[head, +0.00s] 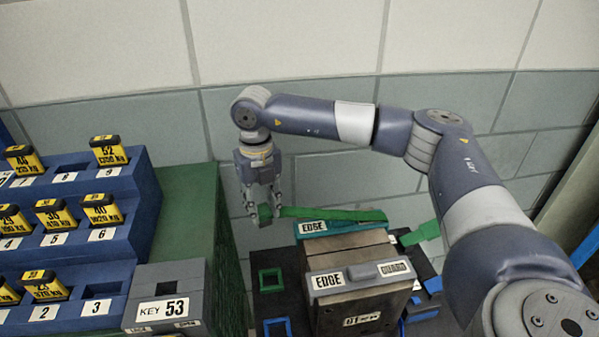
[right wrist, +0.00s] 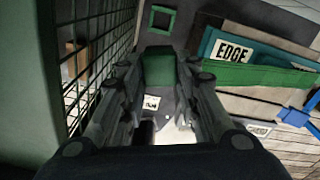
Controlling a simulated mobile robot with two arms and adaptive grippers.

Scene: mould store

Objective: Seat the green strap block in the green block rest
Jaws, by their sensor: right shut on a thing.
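My right gripper (head: 263,203) is shut on the green strap block (head: 265,213), above and behind the dark base. In the right wrist view the block (right wrist: 159,66) sits between the two fingers. A green strap (head: 330,214) runs from it to the right, along the back of the mould. The green block rest (head: 271,280) is a square green frame on the dark base, left of the mould, in front of and below the gripper. The rest (right wrist: 162,20) also shows in the right wrist view, apart from the block, and looks empty. My left gripper is out of view.
The mould (head: 335,253) with EDGE labels stands right of the rest. A blue square frame (head: 277,327) lies nearer.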

